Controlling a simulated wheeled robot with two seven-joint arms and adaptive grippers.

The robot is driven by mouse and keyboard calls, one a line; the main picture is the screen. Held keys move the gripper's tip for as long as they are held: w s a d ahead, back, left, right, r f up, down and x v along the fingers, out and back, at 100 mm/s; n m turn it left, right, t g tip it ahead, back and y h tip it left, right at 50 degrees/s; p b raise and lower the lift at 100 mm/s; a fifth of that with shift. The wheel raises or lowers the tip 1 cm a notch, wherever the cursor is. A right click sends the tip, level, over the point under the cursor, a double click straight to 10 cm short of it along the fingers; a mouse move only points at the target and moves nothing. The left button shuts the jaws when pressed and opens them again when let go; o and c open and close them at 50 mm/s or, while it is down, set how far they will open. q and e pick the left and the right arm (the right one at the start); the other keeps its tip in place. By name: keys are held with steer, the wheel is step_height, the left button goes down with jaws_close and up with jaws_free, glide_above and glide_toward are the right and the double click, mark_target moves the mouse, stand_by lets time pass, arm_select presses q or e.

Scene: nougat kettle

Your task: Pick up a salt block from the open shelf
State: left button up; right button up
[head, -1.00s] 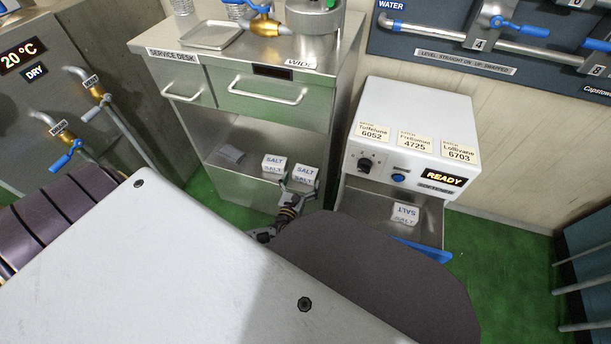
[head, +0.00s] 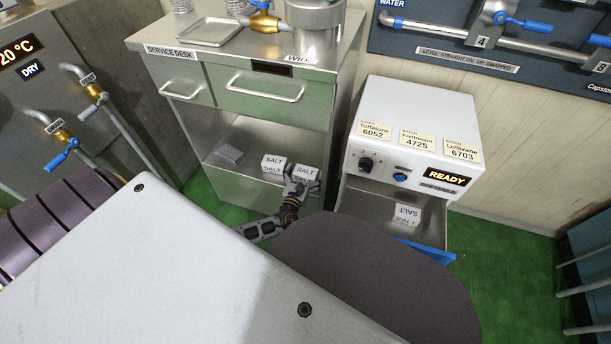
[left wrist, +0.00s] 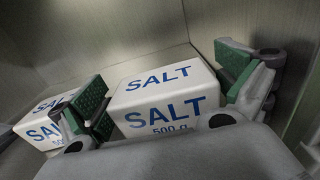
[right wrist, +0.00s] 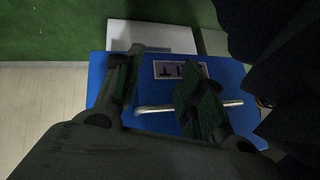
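White salt blocks with blue lettering sit on the open shelf (head: 250,138) of the service desk. The right-hand salt block (head: 307,174) also fills the middle of the left wrist view (left wrist: 165,92). My left gripper (head: 303,183) is open, its two green-padded fingers on either side of this block; a tight gap or light contact is hard to tell apart. The other salt block (head: 273,162) stands just left, behind the left finger in the left wrist view (left wrist: 48,122). My right gripper (right wrist: 160,72) is open and empty before a blue panel with a bar handle.
A small grey item (head: 230,153) lies further left on the shelf. The white softener machine (head: 412,125) stands right of the desk, with another salt block (head: 407,213) in its open blue-fronted drawer (head: 430,252). Desk drawers overhang the shelf.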

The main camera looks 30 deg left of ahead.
mark_target(305, 171)
arm_select(q)
steer(key=c, duration=1.2)
arm_select(e)
steer(key=shift+s, duration=0.1)
arm_select(q)
steer(key=shift+r, duration=0.1)
arm_select(e)
steer(key=shift+w+r, duration=0.15)
steer(key=shift+w, duration=0.05)
